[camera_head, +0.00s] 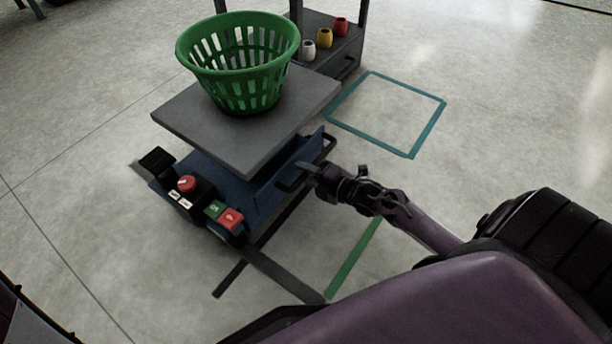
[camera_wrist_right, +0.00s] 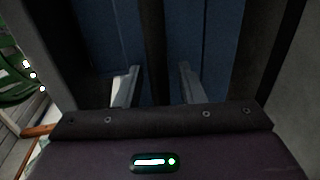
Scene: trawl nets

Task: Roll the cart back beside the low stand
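The cart (camera_head: 253,193) appears to be the blue-bodied unit in the middle of the head view, with a dark handle (camera_head: 290,184) on its right side. A grey top plate (camera_head: 185,118) bears a green slatted basket (camera_head: 243,62). My right gripper (camera_head: 303,171) is at this handle. In the right wrist view, its two fingers (camera_wrist_right: 158,84) stand apart, with a dark bar (camera_wrist_right: 152,45) between them and blue panels behind. I see no clear contact on the bar. The low stand seems to be the dark grey shelf (camera_head: 340,62) behind. My left gripper is out of view.
White (camera_head: 308,51), yellow (camera_head: 324,38) and red (camera_head: 341,27) cups stand on the shelf. A teal square (camera_head: 412,157) marks clear floor to its right. A green floor line (camera_head: 354,262) lies nearer. A panel with red and green buttons (camera_head: 215,209) fronts the cart.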

